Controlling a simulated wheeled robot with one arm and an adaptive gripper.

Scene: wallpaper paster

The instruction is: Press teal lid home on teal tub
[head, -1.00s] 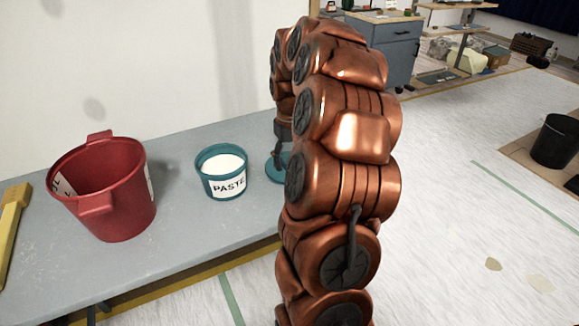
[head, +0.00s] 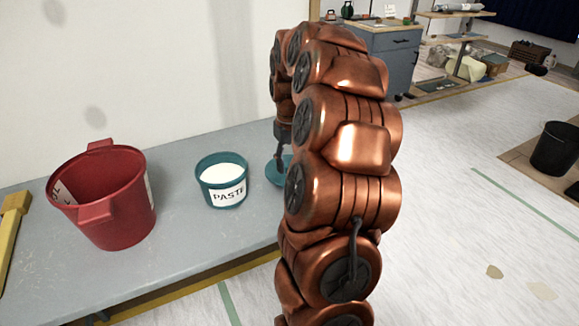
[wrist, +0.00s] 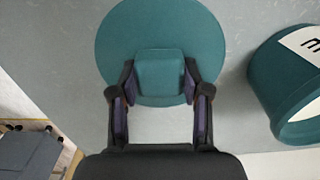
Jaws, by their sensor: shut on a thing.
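The teal tub (head: 222,181) stands upright and uncovered on the grey table, with white paste inside and a PASTE label on its front. It also shows at the right edge of the wrist view (wrist: 285,85). The teal lid (head: 274,173) is to the right of the tub, partly hidden behind my arm. In the wrist view the lid (wrist: 122,45) is a round disc with a block-like handle (wrist: 160,72). My gripper (wrist: 160,82) is shut on that handle, one finger on each side. The lid is apart from the tub; I cannot tell whether it touches the table.
A red bucket (head: 112,205) stands on the table (head: 190,250) left of the tub. A yellow tool (head: 12,235) lies at the table's left end. The wall is close behind. A black bin (head: 556,150) stands on the floor at the far right.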

